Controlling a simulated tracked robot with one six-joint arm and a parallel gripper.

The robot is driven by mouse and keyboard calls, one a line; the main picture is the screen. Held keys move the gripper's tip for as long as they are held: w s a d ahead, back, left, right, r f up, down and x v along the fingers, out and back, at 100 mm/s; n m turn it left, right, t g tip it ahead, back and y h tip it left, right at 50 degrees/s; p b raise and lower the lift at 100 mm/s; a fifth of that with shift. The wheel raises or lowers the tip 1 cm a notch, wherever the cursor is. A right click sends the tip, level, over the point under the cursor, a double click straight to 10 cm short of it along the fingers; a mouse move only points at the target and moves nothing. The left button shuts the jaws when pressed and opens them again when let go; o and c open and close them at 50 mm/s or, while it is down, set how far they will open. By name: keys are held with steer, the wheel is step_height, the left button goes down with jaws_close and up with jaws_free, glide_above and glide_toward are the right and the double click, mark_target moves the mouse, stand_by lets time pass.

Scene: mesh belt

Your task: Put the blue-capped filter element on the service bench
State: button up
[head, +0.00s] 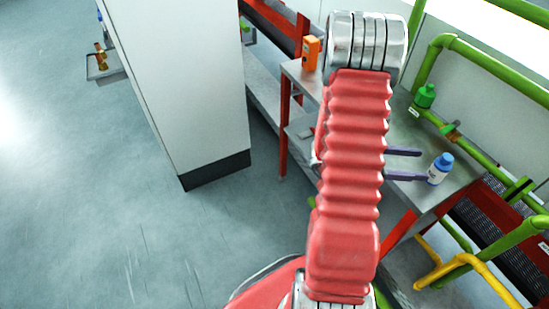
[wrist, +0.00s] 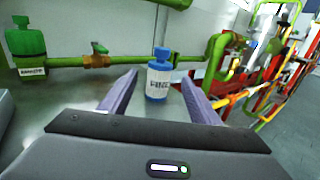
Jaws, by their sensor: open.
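The blue-capped filter element (head: 437,171), white with a blue band at its base, stands upright on a grey metal bench top (head: 447,195). It also shows in the wrist view (wrist: 158,82), where its label faces me. My gripper (head: 424,165) is open, with its two purple fingers pointing at the element from the left in the head view. In the wrist view the element appears centred between the fingertips (wrist: 158,88). It seems to be at or just beyond the tips, and no contact is visible. I cannot tell whether this bench is the service bench.
Green pipes (head: 490,68) run behind and right. Open floor lies left.

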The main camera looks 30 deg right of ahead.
steer(key=shift+w+a+r, duration=0.15)
steer(key=shift+a+r, duration=0.1)
steer(key=shift+r, duration=0.05)
steer(key=w+a+r+m+t+y, duration=0.3)
steer(key=w+a+r+t+y, duration=0.1)
steer(key=a, duration=1.1)
steer(key=w+a+r+m+t+y, duration=0.3)
steer(key=w+a+r+t+y, duration=0.1)
steer(key=a, duration=1)
steer(key=w+a+r+m+t+y, duration=0.4)
steer(key=a+t, duration=0.5)
steer(key=a, duration=0.6)
step_height(320, 180, up, 4)
steer(key=shift+w+a+f+y, duration=0.25)
steer(key=shift+a+y, duration=0.1)
steer(key=shift+y, duration=0.65)
